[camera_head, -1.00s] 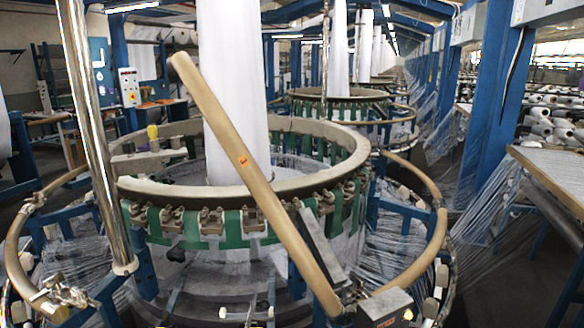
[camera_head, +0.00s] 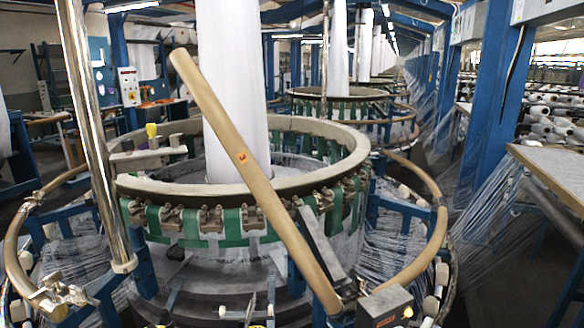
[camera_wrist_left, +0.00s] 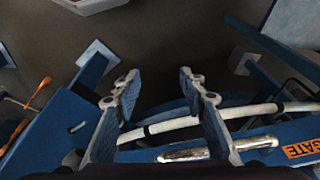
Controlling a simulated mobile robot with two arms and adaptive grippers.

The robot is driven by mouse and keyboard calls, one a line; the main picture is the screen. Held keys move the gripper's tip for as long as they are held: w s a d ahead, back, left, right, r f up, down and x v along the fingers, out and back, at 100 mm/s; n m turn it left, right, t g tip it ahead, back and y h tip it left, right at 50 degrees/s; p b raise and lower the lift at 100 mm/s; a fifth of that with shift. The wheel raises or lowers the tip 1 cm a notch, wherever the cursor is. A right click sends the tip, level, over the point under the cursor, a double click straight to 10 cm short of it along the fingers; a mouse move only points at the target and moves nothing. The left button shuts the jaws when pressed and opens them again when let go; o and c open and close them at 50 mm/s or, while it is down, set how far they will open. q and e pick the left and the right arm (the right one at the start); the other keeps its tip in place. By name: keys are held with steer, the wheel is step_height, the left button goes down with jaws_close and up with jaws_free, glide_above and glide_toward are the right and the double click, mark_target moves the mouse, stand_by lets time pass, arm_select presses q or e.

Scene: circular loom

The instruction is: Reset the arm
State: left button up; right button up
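My left gripper (camera_wrist_left: 163,100) shows in the left wrist view with its two blue-padded fingers spread apart. No object is seized between them. Behind the fingers a thin white rod (camera_wrist_left: 262,110) crosses, and a blue beam (camera_wrist_left: 250,147) lies below it with an orange label reading GATE (camera_wrist_left: 303,149). I cannot clearly make out either of my grippers in the head view. There, a long tan bar (camera_head: 235,150) with a small orange sticker slants across the front of the circular loom, from upper left to a dark joint at lower right.
The circular loom ring (camera_head: 320,185) with green bands surrounds a white fabric tube (camera_head: 235,90). A shiny metal post (camera_head: 92,140) stands at left. A tan outer rail (camera_head: 418,260) curves at right. A wooden tabletop (camera_head: 555,170) is at far right. Dark floor (camera_wrist_left: 190,30) shows between frame parts.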

arm_select(q)
steer(key=s+a+f+g, duration=0.1)
steer(key=s+f, duration=0.3)
steer(key=f, duration=0.5)
steer(key=s+f, duration=0.4)
steer(key=f, duration=0.5)
steer(key=s+a+f+b, duration=0.2)
steer(key=s+f, duration=0.7)
steer(key=s, duration=0.3)
step_height(320, 180, up, 10)
steer(key=p, duration=1)
steer(key=shift+a+g, duration=0.2)
steer(key=shift+g, duration=0.2)
steer(key=shift+r, duration=0.1)
